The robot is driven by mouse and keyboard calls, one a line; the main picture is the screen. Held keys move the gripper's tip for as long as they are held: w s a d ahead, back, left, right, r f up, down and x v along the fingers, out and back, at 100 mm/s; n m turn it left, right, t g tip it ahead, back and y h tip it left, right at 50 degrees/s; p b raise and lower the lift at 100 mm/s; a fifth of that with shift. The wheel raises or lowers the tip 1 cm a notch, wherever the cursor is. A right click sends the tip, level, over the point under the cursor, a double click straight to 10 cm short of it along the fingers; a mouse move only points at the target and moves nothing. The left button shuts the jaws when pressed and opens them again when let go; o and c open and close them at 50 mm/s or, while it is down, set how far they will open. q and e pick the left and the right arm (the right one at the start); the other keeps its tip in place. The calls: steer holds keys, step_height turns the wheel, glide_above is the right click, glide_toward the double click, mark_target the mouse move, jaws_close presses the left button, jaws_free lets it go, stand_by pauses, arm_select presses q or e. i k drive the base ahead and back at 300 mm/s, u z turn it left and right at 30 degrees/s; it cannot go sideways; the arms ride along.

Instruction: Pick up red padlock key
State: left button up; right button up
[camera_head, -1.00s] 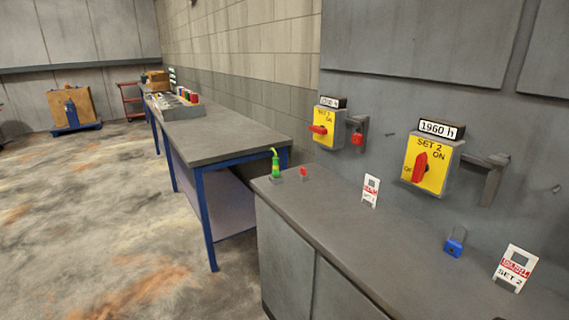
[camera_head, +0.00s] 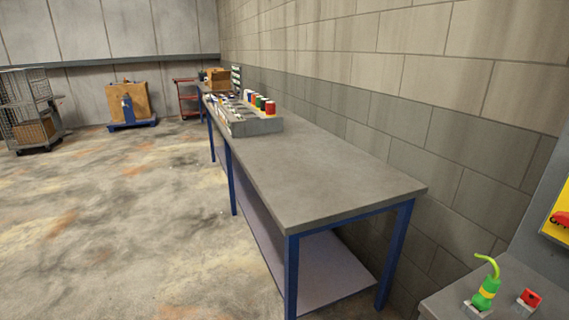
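A small red item (camera_head: 529,298), which may be the red padlock key, sits on a small light base on the grey cabinet top at the lower right. It is too small to tell for certain. A green bottle-like object (camera_head: 486,291) with a yellow band and a curved light-green top stands just left of it. Neither of my grippers shows in the head view.
A long grey workbench (camera_head: 330,190) with blue legs runs along the block wall, its near half clear. A grey rack (camera_head: 256,126) with coloured cylinders stands farther along it. A wire cage cart (camera_head: 28,110) and a blue trolley (camera_head: 133,124) stand at the back left. Open floor lies left of the bench.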

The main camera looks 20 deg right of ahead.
mark_target(531, 299)
steer(key=i, duration=2.1)
steer(key=z, duration=4.65)
